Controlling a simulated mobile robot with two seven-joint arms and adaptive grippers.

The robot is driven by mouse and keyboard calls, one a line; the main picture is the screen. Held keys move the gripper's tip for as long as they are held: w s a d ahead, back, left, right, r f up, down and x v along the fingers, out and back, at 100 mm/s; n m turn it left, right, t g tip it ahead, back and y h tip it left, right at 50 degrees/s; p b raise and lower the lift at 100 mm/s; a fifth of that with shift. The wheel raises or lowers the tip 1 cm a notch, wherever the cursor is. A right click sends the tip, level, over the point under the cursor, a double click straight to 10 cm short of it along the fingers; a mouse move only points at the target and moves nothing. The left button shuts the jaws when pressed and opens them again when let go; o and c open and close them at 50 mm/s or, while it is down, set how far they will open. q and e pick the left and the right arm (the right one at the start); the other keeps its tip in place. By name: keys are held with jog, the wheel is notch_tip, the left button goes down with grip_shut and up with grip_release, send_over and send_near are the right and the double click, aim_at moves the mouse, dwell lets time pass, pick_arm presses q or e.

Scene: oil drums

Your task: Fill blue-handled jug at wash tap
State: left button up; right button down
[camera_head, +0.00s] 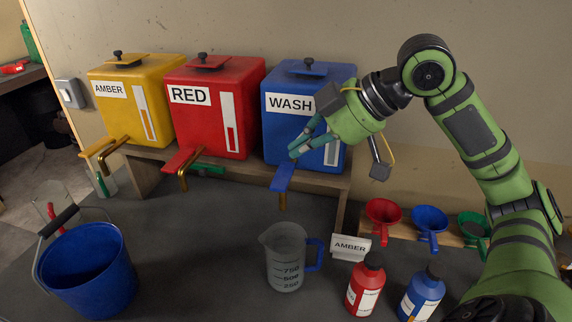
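The clear jug (284,262) with the blue handle (314,255) stands upright on the dark counter, marked 750, 500 and 250. I cannot make out any liquid in it. The blue WASH tank (333,90) stands on a wooden shelf behind it. Its tap has a blue lever (283,177) and a brass spout (282,200), which in the picture is above the jug's mouth. No stream shows. My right gripper (293,153) is in front of the tank, just above the lever, fingertips together with nothing visible between them. Contact with the lever is unclear. My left gripper is out of view.
A red RED tank (212,130) and yellow AMBER tank (126,125) stand left. A blue bucket (88,275) is front left. An AMBER sign (348,248), red bottle (366,285) and blue bottle (421,295) stand close right of the jug. Coloured funnels (383,213) sit behind.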

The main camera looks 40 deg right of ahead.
jog(key=b+v, duration=0.1)
jog(key=v, duration=0.3)
jog(key=shift+d+r, duration=0.35)
dwell(0.6)
